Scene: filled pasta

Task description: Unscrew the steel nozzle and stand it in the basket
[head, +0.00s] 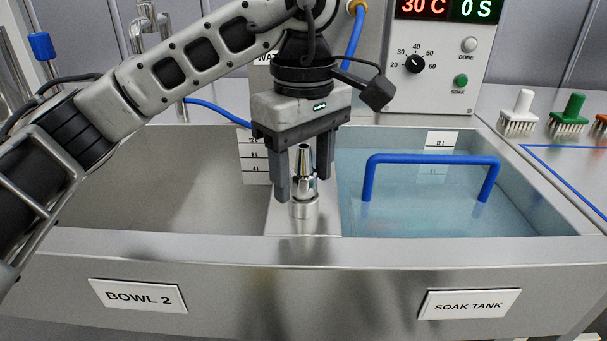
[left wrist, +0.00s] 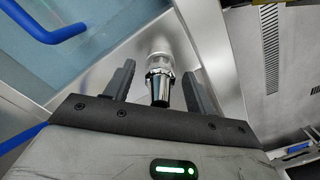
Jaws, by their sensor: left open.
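The steel nozzle (head: 304,166) stands upright, narrow end up, on a round metal base (head: 305,207) on the divider between the two basins. My left gripper (head: 302,195) points down over it with its fingers apart, one on each side of the nozzle. In the left wrist view the nozzle (left wrist: 159,84) lies between the open fingers (left wrist: 160,80), with a gap visible on both sides. The basket's blue handle (head: 430,160) rises from the water in the soak tank (head: 470,244); the basket's body cannot be made out. My right gripper is not in view.
Bowl 2 (head: 170,235) is an empty steel basin at left. A control box (head: 440,60) with displays and a knob stands behind the tank. White (head: 520,112) and green (head: 568,114) brushes stand at the right. A blue hose (head: 215,110) runs behind the bowl.

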